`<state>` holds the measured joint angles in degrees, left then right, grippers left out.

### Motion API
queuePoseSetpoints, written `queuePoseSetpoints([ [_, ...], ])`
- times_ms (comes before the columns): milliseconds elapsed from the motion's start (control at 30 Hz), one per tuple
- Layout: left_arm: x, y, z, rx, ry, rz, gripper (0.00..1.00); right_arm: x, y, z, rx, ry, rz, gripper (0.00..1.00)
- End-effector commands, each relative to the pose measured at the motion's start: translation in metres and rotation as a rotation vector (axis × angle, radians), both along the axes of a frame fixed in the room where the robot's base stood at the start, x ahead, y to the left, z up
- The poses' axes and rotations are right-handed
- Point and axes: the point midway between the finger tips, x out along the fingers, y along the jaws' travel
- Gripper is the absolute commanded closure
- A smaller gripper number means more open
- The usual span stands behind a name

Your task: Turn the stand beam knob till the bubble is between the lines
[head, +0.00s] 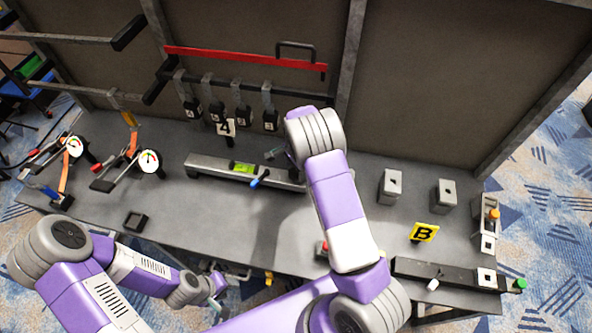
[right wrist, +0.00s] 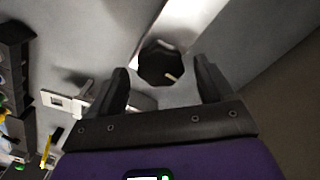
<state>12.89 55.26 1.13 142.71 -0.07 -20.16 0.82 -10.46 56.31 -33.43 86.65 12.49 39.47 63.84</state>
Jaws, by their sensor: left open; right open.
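The stand beam (head: 210,165) is a grey bar lying along the middle of the bench in the head view. It carries a green level vial (head: 243,168) and a blue-tipped lever (head: 260,179). The bubble and its lines are too small to make out. In the right wrist view a black faceted knob (right wrist: 158,62) with a pale mark sits at the end of a light bar. My right gripper (right wrist: 163,76) is open with a finger on each side of the knob, apart from it. In the head view my right arm hides the beam's right end. My left gripper (head: 218,284) is open and empty near the bench's front edge.
Black weights (head: 215,112) hang from a rack behind the beam. Two dial gauges (head: 150,161) on clamps stand at left. Grey blocks (head: 390,187), a yellow B sign (head: 424,232) and a black rail (head: 440,273) are at right. The bench left of centre is mostly clear.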

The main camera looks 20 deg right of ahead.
Motion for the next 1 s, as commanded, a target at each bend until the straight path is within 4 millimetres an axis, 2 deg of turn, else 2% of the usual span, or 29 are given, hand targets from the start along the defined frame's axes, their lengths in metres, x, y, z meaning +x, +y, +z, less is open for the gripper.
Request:
queuePoseSetpoints([
  [200, 0.0, 0.0, 0.003, 0.0, 0.0, 0.0, 0.57, 0.0, 0.0, 0.04, 0.001, -0.002, 0.0, 0.19],
  [400, 0.0, 0.0, 0.004, 0.0, 0.0, 0.0, 0.57, -0.001, 0.0, 0.06, 0.001, 0.002, 0.0, 0.19],
  [1000, 0.0, 0.0, 0.005, 0.0, 0.0, 0.0, 0.57, -0.001, 0.0, 0.064, 0.001, 0.003, 0.0, 0.19],
])
